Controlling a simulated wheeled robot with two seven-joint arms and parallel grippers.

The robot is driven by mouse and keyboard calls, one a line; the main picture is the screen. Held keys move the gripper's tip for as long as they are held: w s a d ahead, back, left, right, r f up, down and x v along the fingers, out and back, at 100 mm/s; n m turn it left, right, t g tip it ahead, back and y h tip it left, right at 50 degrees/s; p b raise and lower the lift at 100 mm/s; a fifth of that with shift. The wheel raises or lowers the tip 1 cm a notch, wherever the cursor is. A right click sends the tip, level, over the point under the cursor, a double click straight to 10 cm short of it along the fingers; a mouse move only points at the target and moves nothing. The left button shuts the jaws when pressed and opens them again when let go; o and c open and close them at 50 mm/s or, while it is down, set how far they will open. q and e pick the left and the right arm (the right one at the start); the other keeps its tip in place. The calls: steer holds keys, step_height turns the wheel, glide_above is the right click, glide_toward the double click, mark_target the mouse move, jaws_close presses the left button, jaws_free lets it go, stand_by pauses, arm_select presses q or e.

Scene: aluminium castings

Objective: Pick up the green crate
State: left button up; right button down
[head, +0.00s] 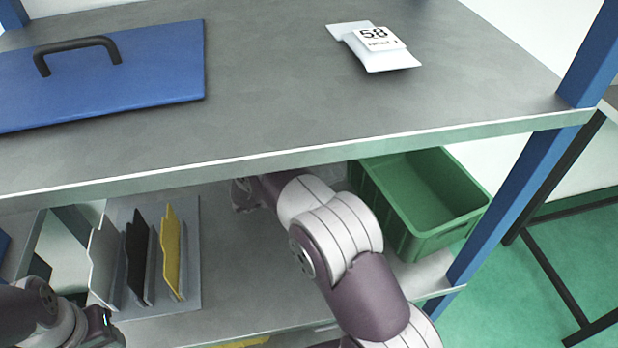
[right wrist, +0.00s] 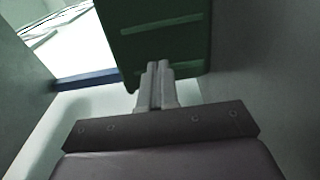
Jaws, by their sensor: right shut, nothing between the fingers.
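The green crate (head: 415,200) is an open-topped, empty-looking box on the lower shelf, at its right end. The upper shelf's edge hides part of its far side. In the right wrist view, a dark green ribbed wall of the crate (right wrist: 165,25) stands straight ahead. My right gripper (right wrist: 157,68) is shut and empty, with its fingertips in front of the wall's lower part; I cannot tell whether they touch. In the head view my right arm reaches in under the upper shelf, left of the crate. My left arm is at the lower left, its fingers not visible.
The upper shelf (head: 270,105) overhangs the crate; it carries a blue lid (head: 150,70) with a black handle and a white labelled packet (head: 380,45). A blue post (head: 520,200) stands right of the crate. A rack (head: 195,240) of upright plates is on the lower shelf's left.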

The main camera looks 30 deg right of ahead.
mark_target(366, 188)
steer(key=shift+s+d, duration=0.5)
steer(key=shift+s, duration=0.35)
steer(key=shift+s+d, duration=0.5)
steer(key=shift+s, duration=0.35)
steer(key=shift+p, duration=0.3)
steer(key=s+d+p, duration=0.2)
steer(key=s+p, duration=0.1)
steer(key=shift+s+d+r, duration=0.15)
steer(key=shift+s, duration=0.15)
